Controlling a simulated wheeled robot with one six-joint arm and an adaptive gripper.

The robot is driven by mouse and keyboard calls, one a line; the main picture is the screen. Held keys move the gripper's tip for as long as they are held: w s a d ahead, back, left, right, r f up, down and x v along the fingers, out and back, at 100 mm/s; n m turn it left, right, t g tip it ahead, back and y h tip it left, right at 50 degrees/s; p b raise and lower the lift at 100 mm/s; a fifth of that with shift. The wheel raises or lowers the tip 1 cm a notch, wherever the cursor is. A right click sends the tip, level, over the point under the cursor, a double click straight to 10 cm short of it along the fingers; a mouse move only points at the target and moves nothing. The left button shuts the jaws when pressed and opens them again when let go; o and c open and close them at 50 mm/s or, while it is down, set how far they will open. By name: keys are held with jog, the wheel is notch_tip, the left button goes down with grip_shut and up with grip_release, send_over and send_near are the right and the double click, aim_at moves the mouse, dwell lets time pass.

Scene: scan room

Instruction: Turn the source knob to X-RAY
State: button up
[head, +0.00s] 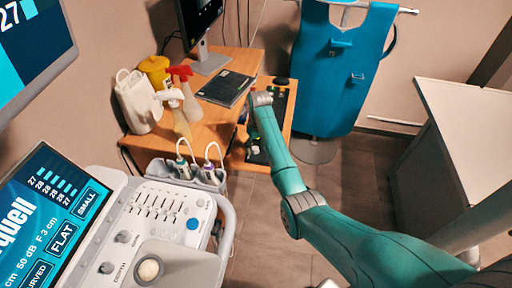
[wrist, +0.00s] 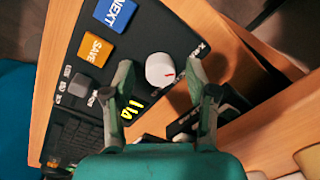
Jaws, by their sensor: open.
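The source knob (wrist: 160,70) is a round white knob with a short red mark toward its right side. It sits on a black control panel (wrist: 137,52), with small white lettering, perhaps X-RAY, to its upper right. In the head view my arm reaches over the dark panel (head: 283,110) on the wooden desk; the fingers and knob are hidden there.
A blue NEXT key (wrist: 115,12) and an orange SAVE key (wrist: 95,49) lie left of the knob. An ultrasound console (head: 160,215) is at lower left. A blue apron (head: 345,70) hangs behind.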

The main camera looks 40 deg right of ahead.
aim_at(257, 148)
jog(key=shift+d+r, duration=0.15)
jog(key=shift+r, duration=3.4)
